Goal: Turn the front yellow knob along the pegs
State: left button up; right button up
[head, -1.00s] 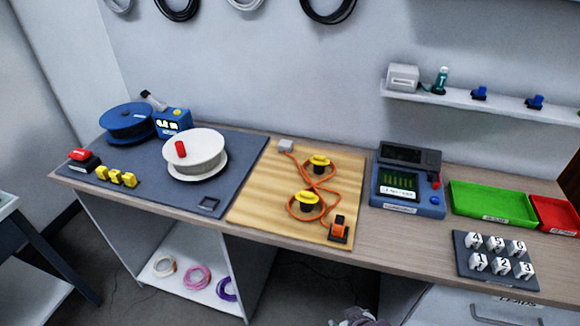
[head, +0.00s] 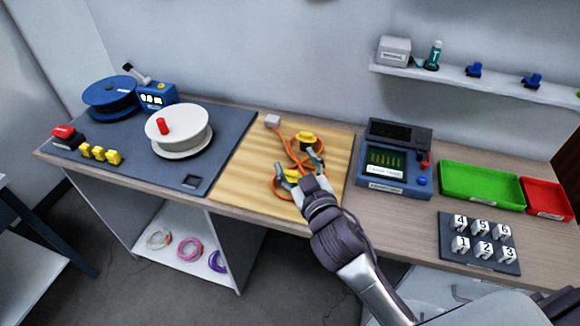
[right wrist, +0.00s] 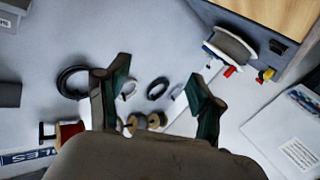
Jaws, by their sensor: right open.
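The wooden board (head: 240,170) lies mid-bench and carries two pegs with yellow knobs and an orange cable looped about them. The back yellow knob (head: 306,137) is in plain view. The front yellow knob (head: 292,175) is mostly hidden behind my right gripper (head: 299,163). My right gripper is open, its two fingers spread over the board around the front knob in the picture; I cannot tell whether it touches. In the right wrist view the open fingers (right wrist: 155,98) have nothing between them close by. My left gripper is not in view.
A dark mat (head: 225,140) with a white spool (head: 178,125) lies left of the board. A blue tester (head: 395,175) stands right of it, then a green tray (head: 481,184), a red tray (head: 546,198) and a numbered block rack (head: 505,265).

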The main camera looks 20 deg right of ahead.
jog(key=w+a+r+n+t+y, duration=0.45)
jog(key=a+r+y, duration=0.2)
jog(key=r, duration=0.35)
jog(key=s+a+r+n+g+y, duration=0.2)
jog(key=a+n+g+y, duration=0.45)
jog(key=n, duration=0.25)
jog(key=s+a+r+n+g+y, duration=0.1)
jog(key=a+r+n+g+y, duration=0.2)
jog(key=a+n+g+y, duration=0.45)
jog(key=n+g+h, duration=0.5)
jog(key=g+h, duration=0.3)
jog(key=h, duration=1.3)
send_over(291, 171)
notch_tip(291, 171, down, 10)
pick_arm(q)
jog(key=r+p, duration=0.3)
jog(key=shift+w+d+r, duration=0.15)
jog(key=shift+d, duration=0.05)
pick_arm(e)
jog(key=shift+t, duration=0.25)
notch_tip(291, 171, down, 14)
jog(key=shift+r, duration=0.15)
